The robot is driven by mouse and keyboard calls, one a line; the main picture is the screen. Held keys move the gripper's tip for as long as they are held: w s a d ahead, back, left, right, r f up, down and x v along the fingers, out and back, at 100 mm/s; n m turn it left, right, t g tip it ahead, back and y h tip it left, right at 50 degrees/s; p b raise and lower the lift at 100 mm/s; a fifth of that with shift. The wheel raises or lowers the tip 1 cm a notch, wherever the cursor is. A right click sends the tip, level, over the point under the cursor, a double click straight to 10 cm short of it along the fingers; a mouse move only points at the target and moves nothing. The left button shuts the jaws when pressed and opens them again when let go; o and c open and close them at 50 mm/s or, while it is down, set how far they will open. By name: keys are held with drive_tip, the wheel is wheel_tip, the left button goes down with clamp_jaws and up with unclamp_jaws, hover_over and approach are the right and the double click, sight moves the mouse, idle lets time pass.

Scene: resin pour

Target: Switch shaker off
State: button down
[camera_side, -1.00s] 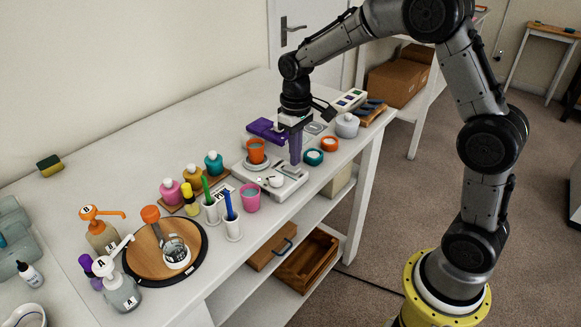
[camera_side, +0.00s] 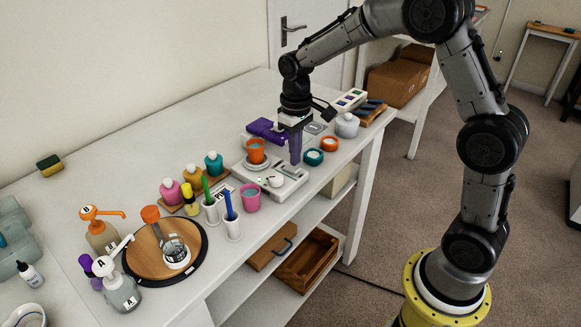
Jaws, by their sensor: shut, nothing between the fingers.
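The shaker (camera_side: 288,190) is a white, flat box near the right end of the white bench. An orange cup (camera_side: 255,151) stands on its round platform (camera_side: 257,165) at the back. A pale knob or dial (camera_side: 276,181) and a small green light (camera_side: 260,181) are on its front part. My gripper (camera_side: 295,162) has purple fingers, points down and is shut and empty. Its tips are just above or at the shaker's right part; I cannot tell whether they touch it.
A pink cup (camera_side: 250,197) and a white holder with a blue stick (camera_side: 233,228) stand left of the shaker. Teal (camera_side: 313,157) and orange (camera_side: 329,144) small pots stand to its right. A white jar (camera_side: 347,125) is behind them. The bench's back middle is clear.

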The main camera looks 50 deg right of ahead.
drive_tip(key=shift+f, duration=1.05)
idle(0.5)
drive_tip(key=shift+r, duration=3.55)
wheel_tip(320, 180, up, 8)
drive_tip(key=t, duration=0.2)
hover_over(295, 169)
drive_tip(key=s+a, duration=0.2)
drive_tip(key=s, duration=0.1)
drive_tip(key=s+a+r+t, duration=0.15)
drive_tip(key=s+r, duration=0.25)
drive_tip(key=s, duration=0.5)
drive_tip(key=s+f+t, duration=0.1)
drive_tip(key=s+f, duration=0.1)
drive_tip(key=s, duration=0.4)
drive_tip(key=s+f+t, duration=0.1)
drive_tip(key=s+f, duration=0.2)
drive_tip(key=s, duration=0.4)
drive_tip(key=shift+a+f, duration=0.35)
drive_tip(key=shift+a, duration=0.05)
